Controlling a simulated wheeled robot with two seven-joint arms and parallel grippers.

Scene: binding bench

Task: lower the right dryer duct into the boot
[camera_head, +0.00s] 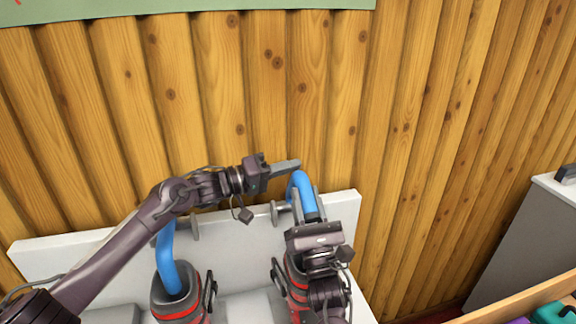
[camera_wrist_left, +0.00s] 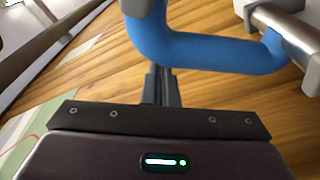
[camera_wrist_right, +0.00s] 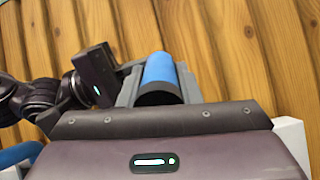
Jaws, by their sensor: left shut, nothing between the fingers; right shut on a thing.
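The right dryer duct (camera_head: 304,186) is a blue curved hose with a dark lower end, coming from the white dryer panel. My right gripper (camera_head: 306,203) is shut on it near the dark end; the right wrist view shows the blue duct (camera_wrist_right: 160,70) between its fingers. The right boot (camera_head: 295,284), dark grey with red trim, stands below, partly hidden by my right gripper. Whether the duct's end is inside it cannot be seen. My left gripper (camera_head: 297,166) is shut and empty beside the top of the duct's bend. The left wrist view shows the duct (camera_wrist_left: 210,52) just beyond the fingers.
The left boot (camera_head: 180,306) stands to the left, with the left blue duct (camera_head: 167,260) running down into its opening. The white dryer panel (camera_head: 60,258) stands before a wooden plank wall (camera_head: 420,150). A grey cabinet (camera_head: 525,250) and a wooden-edged bin are at the right.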

